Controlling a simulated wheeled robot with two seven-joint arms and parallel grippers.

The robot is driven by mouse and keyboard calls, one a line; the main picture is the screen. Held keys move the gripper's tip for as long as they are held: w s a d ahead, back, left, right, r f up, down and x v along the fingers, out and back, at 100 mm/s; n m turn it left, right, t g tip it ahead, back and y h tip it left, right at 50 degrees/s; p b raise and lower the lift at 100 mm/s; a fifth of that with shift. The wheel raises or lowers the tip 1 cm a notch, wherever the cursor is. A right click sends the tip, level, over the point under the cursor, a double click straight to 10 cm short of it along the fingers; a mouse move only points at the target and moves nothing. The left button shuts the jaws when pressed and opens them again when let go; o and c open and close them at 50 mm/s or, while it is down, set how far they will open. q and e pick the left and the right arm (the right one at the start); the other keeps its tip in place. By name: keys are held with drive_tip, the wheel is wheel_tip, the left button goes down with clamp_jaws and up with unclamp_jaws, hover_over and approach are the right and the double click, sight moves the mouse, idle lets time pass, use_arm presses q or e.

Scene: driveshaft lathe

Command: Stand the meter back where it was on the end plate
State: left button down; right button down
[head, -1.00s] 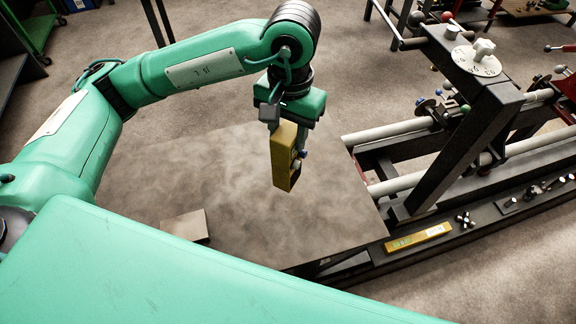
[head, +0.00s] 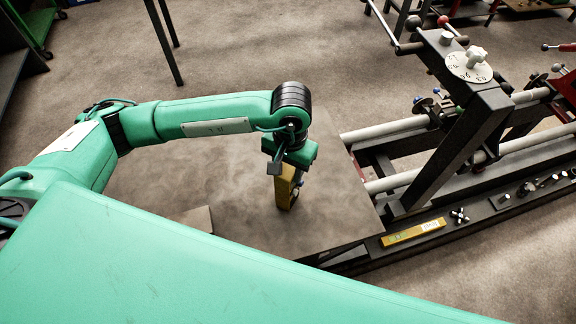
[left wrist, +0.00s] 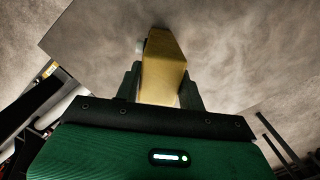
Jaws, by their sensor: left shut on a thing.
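The meter (head: 285,190) is a yellow block-like device held upright over the end plate (head: 240,215), a broad grey-brown plate at the left end of the lathe. My left gripper (head: 286,172) is shut on the meter's upper part, pointing down. The meter also shows in the left wrist view (left wrist: 163,65), between the two fingers of my left gripper (left wrist: 162,88). Its lower end is close to the plate; I cannot tell whether it touches. My right gripper is not in view.
A small flat tan block (head: 198,218) lies on the plate's near left, partly hidden by my green body. The lathe's upright with a white dial (head: 469,66) and its rails (head: 390,128) stand to the right.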

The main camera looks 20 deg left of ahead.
use_arm(q)
drive_tip(key=shift+f, duration=0.1)
drive_tip(key=c, duration=0.9)
unclamp_jaws()
drive_tip(key=shift+o, duration=0.2)
drive_tip(key=shift+r, duration=0.3)
wheel_tip(320, 180, up, 12)
drive_tip(key=b, duration=0.4)
drive_tip(key=shift+w+f+b, duration=0.15)
drive_tip(key=shift+w+b, duration=0.2)
drive_tip(key=shift+w, duration=0.05)
drive_tip(key=shift+s+d+f, duration=0.1)
